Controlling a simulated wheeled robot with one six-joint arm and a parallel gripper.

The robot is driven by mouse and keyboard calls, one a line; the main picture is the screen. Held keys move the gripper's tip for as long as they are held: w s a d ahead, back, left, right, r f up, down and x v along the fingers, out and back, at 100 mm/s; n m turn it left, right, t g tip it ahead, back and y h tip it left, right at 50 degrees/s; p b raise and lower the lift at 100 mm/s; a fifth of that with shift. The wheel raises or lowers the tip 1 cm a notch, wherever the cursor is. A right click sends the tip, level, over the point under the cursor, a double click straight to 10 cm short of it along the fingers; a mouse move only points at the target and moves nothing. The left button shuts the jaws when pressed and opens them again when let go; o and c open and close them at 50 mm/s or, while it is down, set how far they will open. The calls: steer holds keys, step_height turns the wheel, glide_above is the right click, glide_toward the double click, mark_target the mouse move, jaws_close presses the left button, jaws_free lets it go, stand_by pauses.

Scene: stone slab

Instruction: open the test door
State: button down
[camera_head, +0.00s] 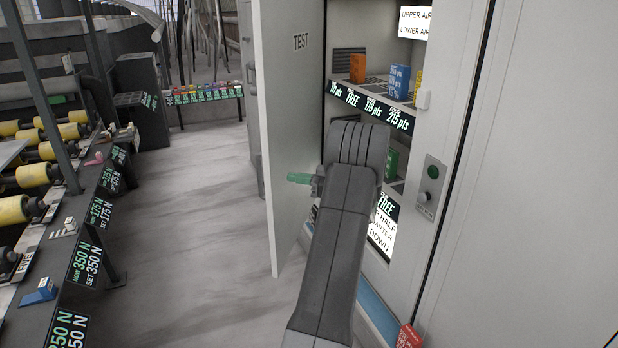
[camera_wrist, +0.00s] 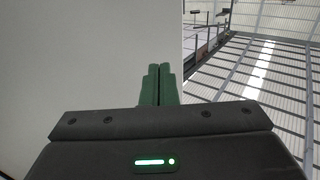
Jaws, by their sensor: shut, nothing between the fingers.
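The test door (camera_head: 283,120) is a pale panel marked TEST, standing open and swung out to the left of its cabinet. My gripper (camera_head: 299,178) has green fingers and is shut, with nothing between them. In the head view it is at the inner face of the door, and my arm covers part of the cabinet. In the wrist view the closed fingers (camera_wrist: 158,84) point at the pale door surface (camera_wrist: 100,60), near its edge. I cannot tell whether they touch it.
The cabinet's shelves hold an orange box (camera_head: 357,68), a blue box (camera_head: 399,82) and a green box (camera_head: 390,163). A green button panel (camera_head: 432,186) is on the frame at right. A roller bench (camera_head: 60,215) runs along the left. The floor (camera_head: 190,220) between is clear.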

mark_target(275, 174)
steer(key=shift+x, duration=1.95)
steer(key=shift+a, duration=0.1)
